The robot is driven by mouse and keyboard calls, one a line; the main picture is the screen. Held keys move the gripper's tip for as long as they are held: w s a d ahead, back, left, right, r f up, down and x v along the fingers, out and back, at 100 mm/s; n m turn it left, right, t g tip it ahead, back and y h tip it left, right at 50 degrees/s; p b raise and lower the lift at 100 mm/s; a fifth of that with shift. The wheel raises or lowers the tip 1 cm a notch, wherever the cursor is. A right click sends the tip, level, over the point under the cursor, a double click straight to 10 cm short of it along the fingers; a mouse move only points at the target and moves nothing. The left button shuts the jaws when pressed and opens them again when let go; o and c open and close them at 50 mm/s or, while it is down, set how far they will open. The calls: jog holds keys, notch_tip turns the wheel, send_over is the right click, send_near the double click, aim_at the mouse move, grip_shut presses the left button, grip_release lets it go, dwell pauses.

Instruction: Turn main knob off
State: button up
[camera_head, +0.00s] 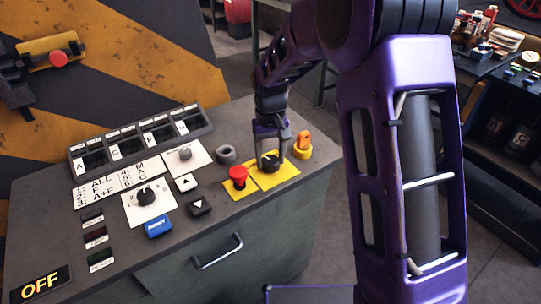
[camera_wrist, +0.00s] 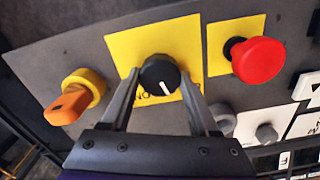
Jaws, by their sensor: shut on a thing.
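The main knob (camera_head: 270,161) is a black round knob on a yellow plate (camera_head: 288,176) on top of the grey control console. It also shows in the wrist view (camera_wrist: 159,75), with a white pointer line and the letters "ON" partly visible on the plate below it. My gripper (camera_head: 271,152) reaches down from above onto the knob. In the wrist view my gripper (camera_wrist: 158,88) has one finger on each side of the knob, closed on it. The pointer line slants down and slightly right there, toward the gripper's palm.
A red mushroom button (camera_head: 238,176) sits close left of the knob, and an orange switch (camera_head: 303,142) on a yellow base close right. A grey ring (camera_head: 225,154), a numbered dial (camera_head: 147,196) and a blue button (camera_head: 158,227) lie further left. An "OFF" sign (camera_head: 41,285) is at front left.

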aim_at(270, 159)
jog(key=n+p, duration=0.1)
jog(key=n, duration=0.4)
jog(key=shift+n, duration=0.3)
dwell(0.4)
jog(key=o, duration=1.4)
jog(key=shift+c, duration=0.2)
notch_tip(270, 159, up, 18)
jog(key=p, duration=0.1)
jog(key=shift+f, duration=0.25)
